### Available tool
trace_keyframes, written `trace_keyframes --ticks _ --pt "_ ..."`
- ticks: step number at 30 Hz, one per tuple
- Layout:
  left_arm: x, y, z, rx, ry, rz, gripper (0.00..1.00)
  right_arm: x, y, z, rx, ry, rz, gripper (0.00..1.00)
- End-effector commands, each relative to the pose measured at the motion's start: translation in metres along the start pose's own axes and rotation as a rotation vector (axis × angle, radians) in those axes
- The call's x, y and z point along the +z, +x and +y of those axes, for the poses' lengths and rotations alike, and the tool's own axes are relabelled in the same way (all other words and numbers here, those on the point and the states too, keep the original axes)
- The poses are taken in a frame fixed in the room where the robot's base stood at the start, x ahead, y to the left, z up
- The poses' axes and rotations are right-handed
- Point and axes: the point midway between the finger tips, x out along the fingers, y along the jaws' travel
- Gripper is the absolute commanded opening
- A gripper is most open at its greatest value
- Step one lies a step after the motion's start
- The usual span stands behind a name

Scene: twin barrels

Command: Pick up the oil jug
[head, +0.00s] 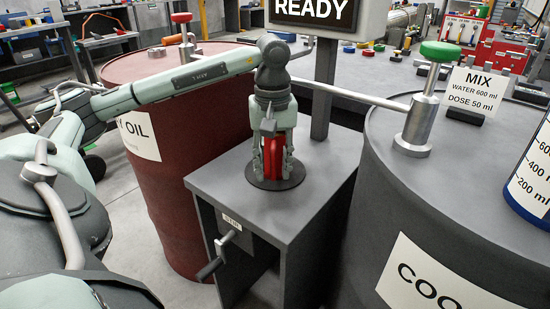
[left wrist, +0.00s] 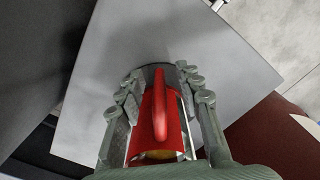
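The red oil jug (head: 292,167) stands on a dark round disc (head: 252,180) on top of a grey cabinet. My left gripper (head: 274,172) reaches down over it, with its fingers on either side and partly covering it. In the left wrist view, the jug (left wrist: 160,117) lies between the two fingers (left wrist: 160,80), its red handle facing the camera. The fingers are very close to its sides; I cannot tell whether both press on it. The jug appears upright and still on the disc. My right gripper is not in view.
A dark red barrel (head: 170,195) labelled OIL stands left of the cabinet (head: 232,188), a grey barrel (head: 460,215) on the right. A READY sign (head: 322,10) rises behind. A crank (head: 215,262) sticks out in front. A blue measuring vessel (head: 528,212) stands at the right edge.

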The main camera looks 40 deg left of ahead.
Motion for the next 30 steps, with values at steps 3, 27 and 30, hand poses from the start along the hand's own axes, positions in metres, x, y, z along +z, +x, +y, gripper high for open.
trace_keyframes --ticks 3,27,30 --pt "0.0000 -0.0003 0.0000 0.000 0.000 0.000 0.35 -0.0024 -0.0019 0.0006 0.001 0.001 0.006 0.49" --pt "-0.0001 -0.0015 0.0002 0.001 0.000 0.000 0.00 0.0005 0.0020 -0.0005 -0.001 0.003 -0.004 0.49" --pt "-0.0003 -0.0054 0.0006 0.002 0.000 0.001 0.00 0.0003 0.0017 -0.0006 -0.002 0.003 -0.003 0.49"
